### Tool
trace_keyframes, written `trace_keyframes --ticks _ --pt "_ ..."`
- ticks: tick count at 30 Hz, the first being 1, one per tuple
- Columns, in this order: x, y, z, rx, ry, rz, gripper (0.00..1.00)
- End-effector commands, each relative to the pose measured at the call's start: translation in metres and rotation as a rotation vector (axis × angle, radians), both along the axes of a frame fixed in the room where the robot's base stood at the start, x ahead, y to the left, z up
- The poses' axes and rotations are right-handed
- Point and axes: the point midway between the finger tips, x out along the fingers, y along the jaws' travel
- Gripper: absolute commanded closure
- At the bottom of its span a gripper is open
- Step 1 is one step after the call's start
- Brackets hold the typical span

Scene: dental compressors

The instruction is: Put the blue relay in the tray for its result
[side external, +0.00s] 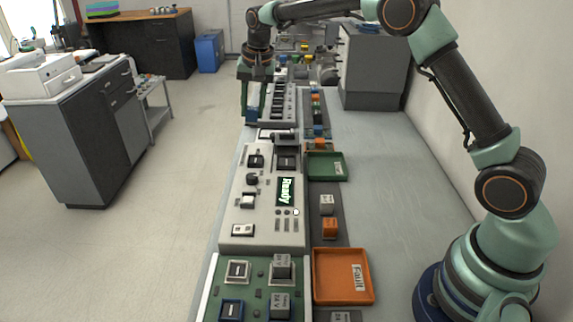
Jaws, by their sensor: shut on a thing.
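My gripper (257,78) is far from the camera, at the far end of the bench, pointing down. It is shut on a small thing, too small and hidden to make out. A small blue block (318,131) stands in the row of coloured blocks right of the far board; I cannot tell whether it is the blue relay. The green tray (322,176) lies farther back, with a label I cannot read, and also looks empty. The tester's display (287,192) reads "Ready".
A white tester panel (238,213) with knobs and sockets stands left of the trays. A grey block (326,204) and an orange block (329,228) stand between the trays. A green board (250,296) is in front. The grey bench top (395,190) is clear at right.

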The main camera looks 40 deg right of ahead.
Motion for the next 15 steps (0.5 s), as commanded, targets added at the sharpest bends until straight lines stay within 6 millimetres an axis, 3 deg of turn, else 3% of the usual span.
trace_keyframes --ticks 1,6,15 --pt "0.001 0.000 0.015 0.000 -0.006 0.000 1.00" --pt "0.001 0.000 0.053 0.000 -0.004 -0.001 1.00" --pt "-0.002 -0.006 0.079 -0.003 0.003 0.006 1.00"
